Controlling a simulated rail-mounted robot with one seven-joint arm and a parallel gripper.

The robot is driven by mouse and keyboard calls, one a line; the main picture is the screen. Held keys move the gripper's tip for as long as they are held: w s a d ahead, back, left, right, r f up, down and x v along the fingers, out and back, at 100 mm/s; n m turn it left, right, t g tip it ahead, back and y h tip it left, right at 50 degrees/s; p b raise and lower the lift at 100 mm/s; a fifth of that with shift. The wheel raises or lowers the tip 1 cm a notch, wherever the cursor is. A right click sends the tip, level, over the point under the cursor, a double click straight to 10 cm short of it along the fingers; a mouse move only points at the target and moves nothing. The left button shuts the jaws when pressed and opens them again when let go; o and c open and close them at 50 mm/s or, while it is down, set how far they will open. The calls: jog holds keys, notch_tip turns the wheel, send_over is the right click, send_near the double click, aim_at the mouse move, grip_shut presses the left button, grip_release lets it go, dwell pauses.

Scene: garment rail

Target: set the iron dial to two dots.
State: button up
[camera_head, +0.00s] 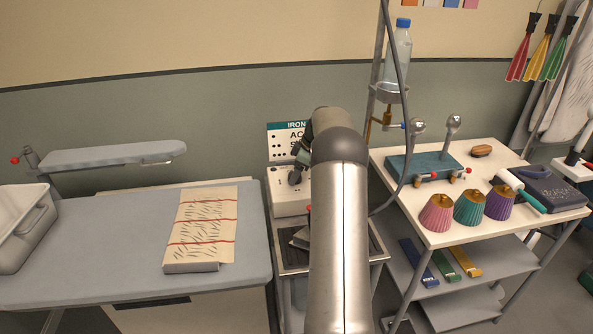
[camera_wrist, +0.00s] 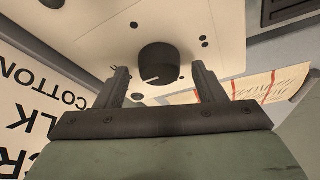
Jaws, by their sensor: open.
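The iron dial (camera_wrist: 158,58) is a round dark knob on a pale panel (camera_wrist: 100,47) in the wrist view. A short white pointer line on it points toward the lower left of that view. Small black dots are printed around the knob; their grouping is hard to read. My gripper (camera_wrist: 160,69) is open, one finger on each side of the knob, with gaps visible in the picture; I cannot tell whether the fingers are level with it. In the head view my gripper (camera_head: 296,176) is in front of the iron station (camera_head: 291,204), and my arm hides much of it.
A sign (camera_head: 284,127) stands behind the station. An ironing board (camera_head: 115,270) with a striped cloth (camera_head: 206,225) is at left. A hose (camera_head: 405,120) hangs near my arm.

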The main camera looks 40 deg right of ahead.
jog(key=shift+f, duration=0.15)
jog(key=c, duration=1)
jog(key=shift+o, duration=0.2)
jog(key=shift+m+b, duration=0.3)
jog(key=shift+b, duration=0.1)
